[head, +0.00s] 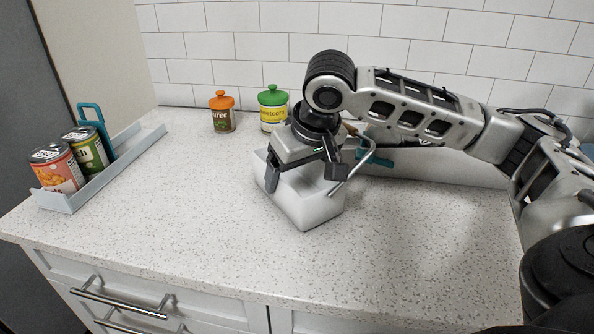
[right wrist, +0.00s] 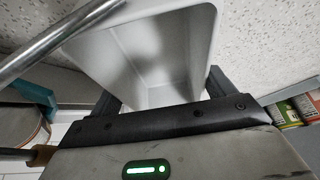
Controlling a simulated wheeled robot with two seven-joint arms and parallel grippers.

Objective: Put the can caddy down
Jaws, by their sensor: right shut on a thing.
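The can caddy appears to be the white open box (head: 308,208) near the middle of the counter. My right gripper (head: 302,170) is over it, shut on it, with a finger on either side. In the right wrist view the box's hollow inside (right wrist: 150,50) shows between the dark fingers and looks empty. A silver bar (head: 352,170) runs beside the box, and I cannot tell whether it belongs to it. The gripper hides part of the box. I cannot tell whether its base touches the counter. My left gripper is not in view.
A pale tray (head: 118,160) at the left holds two cans (head: 57,168) and a teal piece (head: 97,128). An orange-lidded jar (head: 222,115) and a green-lidded jar (head: 272,105) stand by the tiled wall. Another teal piece (head: 376,158) lies behind my right arm. The front counter is clear.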

